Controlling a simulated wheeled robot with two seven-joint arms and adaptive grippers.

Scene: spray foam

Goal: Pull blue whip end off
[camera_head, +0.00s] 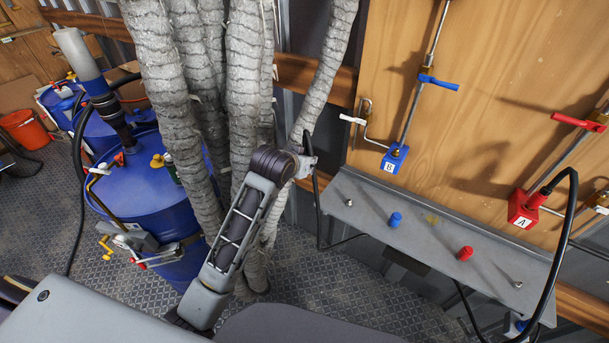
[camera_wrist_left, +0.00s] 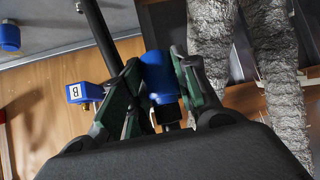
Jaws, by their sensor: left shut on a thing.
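My left gripper (camera_head: 307,158) is at the panel's left side, beside the hanging grey hoses. In the left wrist view its fingers (camera_wrist_left: 158,88) are shut on the blue whip end (camera_wrist_left: 157,72). The head view hides the whip end behind the gripper. A black hose (camera_head: 317,205) hangs just below the gripper; it runs next to the fingers in the wrist view (camera_wrist_left: 97,30). The blue block marked B (camera_head: 395,159) is on the wooden panel, right of the gripper and apart from it; it also shows in the wrist view (camera_wrist_left: 87,92). My right gripper is not in view.
A grey shelf (camera_head: 430,240) below the panel bears a blue cap (camera_head: 395,219) and a red cap (camera_head: 465,253). The red block marked A (camera_head: 523,208) has a black hose attached. Thick grey hoses (camera_head: 243,90) hang close left; blue drums (camera_head: 150,185) stand beyond.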

